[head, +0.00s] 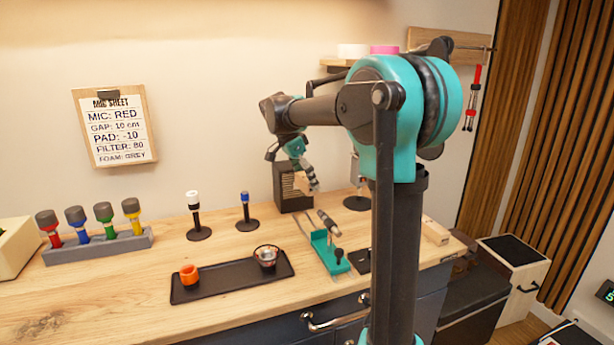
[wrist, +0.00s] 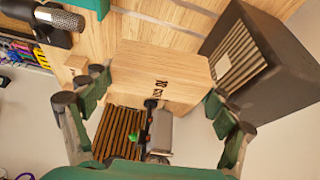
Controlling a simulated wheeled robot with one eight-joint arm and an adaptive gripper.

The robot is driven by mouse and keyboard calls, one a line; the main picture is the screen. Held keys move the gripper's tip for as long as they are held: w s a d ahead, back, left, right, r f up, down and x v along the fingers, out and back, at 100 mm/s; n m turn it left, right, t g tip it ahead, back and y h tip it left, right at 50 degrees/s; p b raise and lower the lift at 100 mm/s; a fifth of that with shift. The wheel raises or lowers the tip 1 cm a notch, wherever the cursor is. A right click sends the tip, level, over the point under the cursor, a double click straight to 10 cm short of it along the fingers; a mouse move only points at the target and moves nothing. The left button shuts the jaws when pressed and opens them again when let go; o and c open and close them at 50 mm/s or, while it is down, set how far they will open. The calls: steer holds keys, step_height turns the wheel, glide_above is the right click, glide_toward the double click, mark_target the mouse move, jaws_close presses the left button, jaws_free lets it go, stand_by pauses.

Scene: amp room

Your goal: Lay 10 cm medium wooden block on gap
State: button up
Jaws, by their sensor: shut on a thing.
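A pale wooden block marked 10 cm (wrist: 165,72) fills the middle of the wrist view. My gripper (wrist: 158,92) is shut on it, with one green finger on each side. In the head view my gripper (head: 303,178) holds the block (head: 301,184) in front of a dark amp (head: 291,196), above the bench. The amp also shows in the wrist view (wrist: 270,70), to the right of the block. A microphone (head: 328,222) lies on a teal slide (head: 322,245) in front of the amp; it also shows in the wrist view (wrist: 48,14). Bench space separates microphone and amp.
A mic sheet (head: 118,128) on the wall reads GAP: 10 cm. A black tray (head: 215,282) holds an orange ring and a small bowl. Two small stands (head: 198,225) are left of the amp. Several coloured microphones stand in a grey rack (head: 100,246).

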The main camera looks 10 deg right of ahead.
steer(key=shift+f, duration=6.6)
steer(key=o, duration=1.1)
steer(key=shift+c, duration=0.2)
